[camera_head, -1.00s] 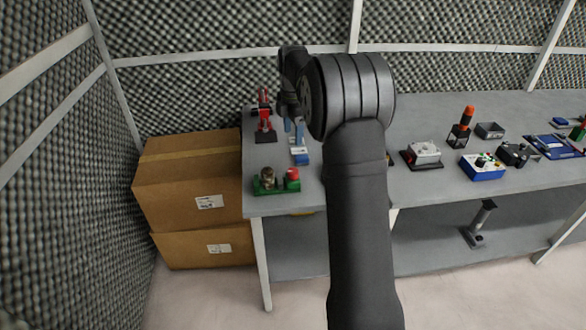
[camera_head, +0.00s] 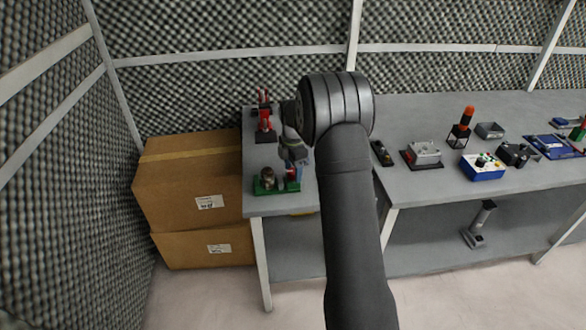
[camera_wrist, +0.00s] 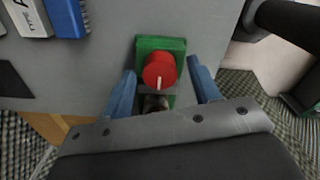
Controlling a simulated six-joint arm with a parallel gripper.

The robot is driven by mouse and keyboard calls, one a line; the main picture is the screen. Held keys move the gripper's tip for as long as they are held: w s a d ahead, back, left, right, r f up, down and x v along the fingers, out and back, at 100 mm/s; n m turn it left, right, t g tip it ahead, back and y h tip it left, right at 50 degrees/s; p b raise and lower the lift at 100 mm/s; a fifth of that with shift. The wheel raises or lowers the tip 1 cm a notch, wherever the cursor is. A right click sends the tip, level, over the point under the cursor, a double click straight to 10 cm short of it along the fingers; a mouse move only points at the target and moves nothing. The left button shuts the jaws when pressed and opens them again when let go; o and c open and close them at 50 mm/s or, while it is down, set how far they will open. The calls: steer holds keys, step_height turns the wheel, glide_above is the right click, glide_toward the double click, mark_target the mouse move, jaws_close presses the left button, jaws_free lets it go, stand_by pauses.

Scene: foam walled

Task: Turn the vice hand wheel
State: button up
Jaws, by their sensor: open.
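A round red hand wheel (camera_wrist: 159,70) with a white mark sits on a green base (camera_wrist: 152,43) in the middle of the wrist view. In the head view the same green-based device (camera_head: 263,189) stands at the bench's front left corner, its red wheel partly hidden by my gripper. My gripper (camera_wrist: 162,68) is open, with one blue finger on each side of the wheel and a visible gap to both. It also shows in the head view (camera_head: 297,173), low over the device. A metal part (camera_head: 268,174) stands on the base left of the wheel.
A red and black device (camera_head: 264,118) stands behind on the bench. White and blue blocks (camera_wrist: 69,16) lie at the wrist view's upper left. Cardboard boxes (camera_head: 190,190) stand left of the bench. Several devices, including a grey box (camera_head: 424,151), stand farther right.

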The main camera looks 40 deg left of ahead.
steer(key=c, duration=1)
steer(key=shift+m, duration=0.4)
steer(key=m, duration=0.4)
steer(key=shift+m, duration=0.3)
steer(key=m, duration=1.2)
steer(key=shift+m, duration=0.3)
steer(key=m, duration=0.6)
steer(key=shift+m, duration=0.4)
